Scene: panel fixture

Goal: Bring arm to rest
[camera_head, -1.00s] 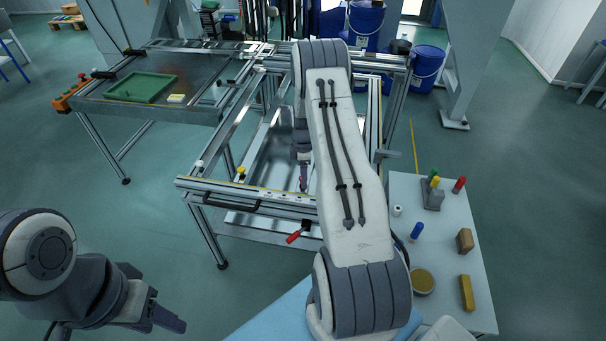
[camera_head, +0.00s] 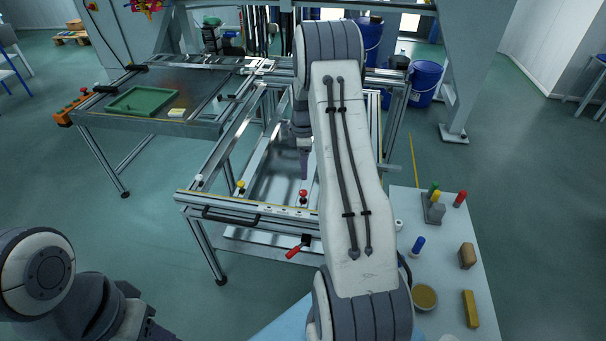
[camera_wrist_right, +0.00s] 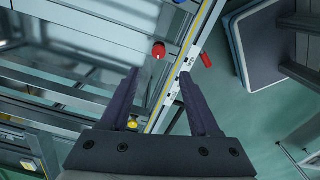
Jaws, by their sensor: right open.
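My right arm reaches forward over the panel fixture (camera_head: 215,205). Its gripper (camera_head: 304,172) is over the fixture's near side, partly hidden by the arm. A red knob (camera_head: 303,194) stands on the near rail just below it in the picture. In the right wrist view the gripper (camera_wrist_right: 160,74) has its fingers wide apart with nothing held. The red knob (camera_wrist_right: 159,50) shows past the fingertips, apart from them. My left arm is at the lower left; its gripper (camera_head: 160,333) is cut by the picture's edge, and its jaws are unclear.
A yellow knob (camera_head: 240,186) and a red handle (camera_head: 293,251) are on the fixture's near side. A side table (camera_head: 450,255) at right carries several small blocks and pegs. A green tray (camera_head: 140,101) lies on the left bench. Blue buckets (camera_head: 425,80) stand behind.

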